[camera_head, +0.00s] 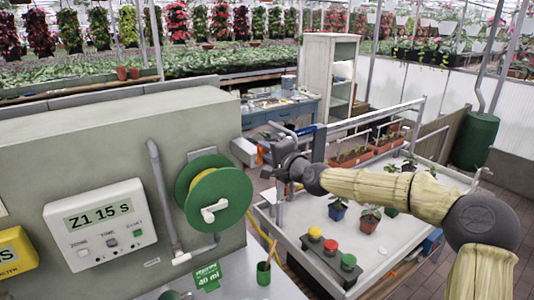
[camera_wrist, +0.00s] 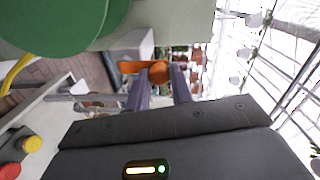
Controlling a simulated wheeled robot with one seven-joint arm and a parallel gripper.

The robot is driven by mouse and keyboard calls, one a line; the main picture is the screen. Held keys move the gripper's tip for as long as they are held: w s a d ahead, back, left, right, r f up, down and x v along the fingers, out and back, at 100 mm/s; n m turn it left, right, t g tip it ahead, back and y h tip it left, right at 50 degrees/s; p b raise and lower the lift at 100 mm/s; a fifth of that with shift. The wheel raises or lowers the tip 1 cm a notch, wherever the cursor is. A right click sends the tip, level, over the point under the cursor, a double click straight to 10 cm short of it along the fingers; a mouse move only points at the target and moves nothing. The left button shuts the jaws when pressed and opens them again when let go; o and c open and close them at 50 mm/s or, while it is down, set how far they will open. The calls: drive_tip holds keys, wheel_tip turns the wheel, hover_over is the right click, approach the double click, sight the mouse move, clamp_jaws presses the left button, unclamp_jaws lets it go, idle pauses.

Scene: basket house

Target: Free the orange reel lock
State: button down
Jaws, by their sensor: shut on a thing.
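The orange reel lock (camera_wrist: 128,67), a small lever with a rounded knob, shows in the wrist view at the fingertips. My gripper (camera_wrist: 160,84) is shut on its knob, with one grey finger on each side. The green reel (camera_head: 216,195) stands on the side of the grey-green cabinet, with yellow hose wound on it and a white crank at its centre. Its green disc also fills the upper left of the wrist view (camera_wrist: 65,22). In the head view my gripper (camera_head: 264,148) is right of and above the reel. The lock's mounting is hidden.
A white control box (camera_head: 99,224) reading "Z1 15 s" is on the cabinet. A button box (camera_head: 325,262) with yellow, red and green buttons lies on the bench (camera_head: 405,220) with potted plants. A brush in a green cup (camera_head: 263,273) stands near the front. A grey pipe (camera_head: 160,195) runs beside the reel.

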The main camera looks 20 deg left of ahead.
drive_tip(key=shift+d, duration=0.1)
drive_tip(key=c, duration=1.2)
unclamp_jaws()
drive_tip(key=shift+w, duration=0.1)
drive_tip(key=shift+c, duration=0.2)
drive_tip(key=b+v, duration=0.6)
drive_tip(key=v, duration=1.1)
drive_tip(key=shift+s, duration=0.2)
drive_tip(key=shift+d+f, duration=0.1)
